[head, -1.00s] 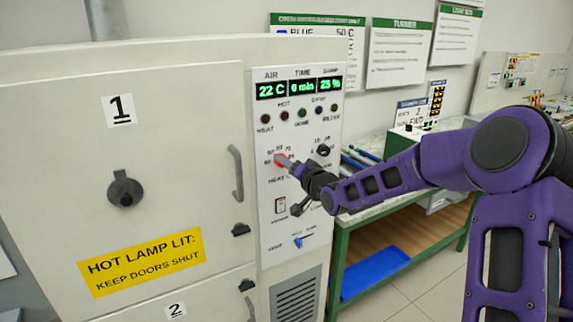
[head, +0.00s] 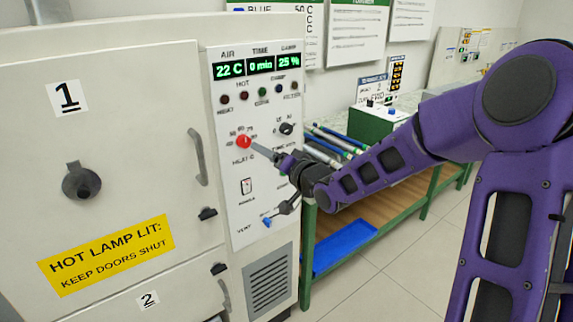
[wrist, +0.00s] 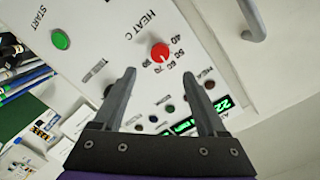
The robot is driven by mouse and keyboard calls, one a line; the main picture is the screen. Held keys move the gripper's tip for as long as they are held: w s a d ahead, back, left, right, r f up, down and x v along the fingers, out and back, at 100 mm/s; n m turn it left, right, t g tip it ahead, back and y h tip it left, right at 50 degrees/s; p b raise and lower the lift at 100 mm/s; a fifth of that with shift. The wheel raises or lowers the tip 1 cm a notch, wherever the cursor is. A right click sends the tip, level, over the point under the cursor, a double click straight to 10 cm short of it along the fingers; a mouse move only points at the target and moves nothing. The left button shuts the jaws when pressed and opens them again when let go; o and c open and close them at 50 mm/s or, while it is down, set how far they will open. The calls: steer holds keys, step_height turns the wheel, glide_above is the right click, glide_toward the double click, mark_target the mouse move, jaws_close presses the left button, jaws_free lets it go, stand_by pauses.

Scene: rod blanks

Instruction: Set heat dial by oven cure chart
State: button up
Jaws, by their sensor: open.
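The red heat dial (head: 243,142) is on the oven's pale control panel, below the green readouts (head: 245,67) of 22 C, 0 min and 25 %. In the wrist view the dial (wrist: 160,51) shows beside "HEAT C" and a number scale, but I cannot clearly tell its setting. My gripper (head: 262,150) is just right of the dial, apart from it. Its open, empty fingers (wrist: 158,73) point toward the dial in the wrist view. The cure chart (head: 275,8) on the wall is cut off by the top edge; "BLUE 50 C" is readable.
A black timer knob (head: 286,129), a rocker switch (head: 246,186) and a blue vent lever (head: 267,222) are close by on the panel. The oven doors are shut, with a yellow hot-lamp sign (head: 107,256). A green-framed bench (head: 310,255) with rods stands right.

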steer(key=v, duration=0.8)
